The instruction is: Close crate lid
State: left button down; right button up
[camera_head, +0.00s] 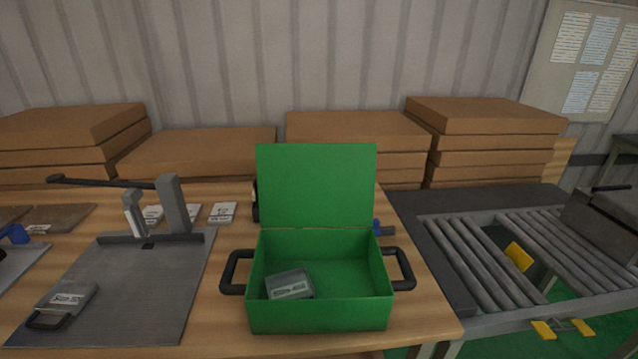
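A green crate (320,313) stands near the front edge of the wooden table. Its lid (316,186) is open and stands upright at the back of the crate, its inner face toward me. A black handle sticks out on the left (235,271) and another on the right (402,268). A grey labelled box (289,284) lies inside the crate, toward the left. Neither of my grippers shows in the head view.
A grey metal plate (135,275) with an upright fixture (173,204) and a labelled grey item (65,303) lies left of the crate. White labels (222,212) and cardboard stacks (358,130) are behind. A roller conveyor (480,260) stands at the right.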

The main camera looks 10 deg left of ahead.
aim_at(300, 185)
jog(key=i+l, duration=0.35)
jog(key=l, duration=0.15)
jog(key=i+l+z, duration=0.15)
jog(key=i+l, duration=0.25)
jog(key=l, duration=0.05)
